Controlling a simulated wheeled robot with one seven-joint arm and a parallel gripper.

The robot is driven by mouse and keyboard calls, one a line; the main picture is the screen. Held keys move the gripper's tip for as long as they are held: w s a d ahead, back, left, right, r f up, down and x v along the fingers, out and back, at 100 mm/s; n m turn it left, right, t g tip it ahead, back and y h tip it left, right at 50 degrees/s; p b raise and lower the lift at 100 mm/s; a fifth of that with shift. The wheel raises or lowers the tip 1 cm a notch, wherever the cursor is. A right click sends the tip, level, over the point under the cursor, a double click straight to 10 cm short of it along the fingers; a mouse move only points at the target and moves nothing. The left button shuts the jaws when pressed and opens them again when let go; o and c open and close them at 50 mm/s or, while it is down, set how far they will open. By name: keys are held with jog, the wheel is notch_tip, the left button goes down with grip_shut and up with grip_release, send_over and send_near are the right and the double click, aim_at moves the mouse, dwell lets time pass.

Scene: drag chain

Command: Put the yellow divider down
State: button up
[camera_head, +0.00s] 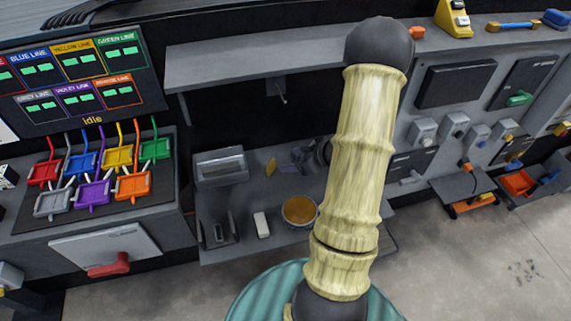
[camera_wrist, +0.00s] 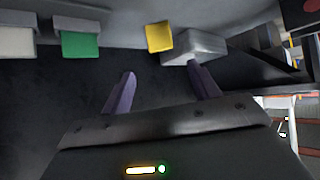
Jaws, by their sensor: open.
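The yellow divider (camera_wrist: 160,37) is a small flat yellow piece in the wrist view, beside a grey metal box (camera_wrist: 195,46). I cannot tell whether it lies flat or leans. In the head view, a small yellow piece (camera_head: 271,167) on the lower shelf, right of the metal box (camera_head: 220,166), looks like the same one. My gripper (camera_wrist: 161,70) is open, its two purple fingers apart with nothing between them. The divider is just beyond the fingertips, apart from them. In the head view my gripper (camera_head: 294,161) is small and partly hidden by my arm.
A green piece (camera_wrist: 80,45) and a white piece (camera_wrist: 16,42) lie left of the divider. The lower shelf also holds a round orange-topped bowl (camera_head: 299,210) and a white block (camera_head: 262,225). The upper shelf (camera_head: 230,65) overhangs this area.

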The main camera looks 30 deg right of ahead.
jog(key=w+a+r+m+g+h, duration=0.1)
jog(key=a+r+m+g+h, duration=0.15)
jog(key=a+r+h, duration=0.35)
jog(key=s+a+r+m+g+y, duration=0.1)
jog(key=s+a+r+m+g, duration=0.2)
jog(key=s+a, duration=0.9)
jog(key=shift+a+r+g, duration=0.55)
jog(key=shift+a+r, duration=0.05)
jog(key=shift+a, duration=0.2)
jog(key=shift+r, duration=0.1)
jog(key=p+v, duration=0.2)
jog(key=w+p+v, duration=0.1)
jog(key=p+v, duration=0.1)
jog(key=shift+d+r+p, duration=0.1)
jog(key=shift+r+p, duration=0.15)
jog(key=shift+p, duration=0.05)
jog(key=shift+o, duration=0.5)
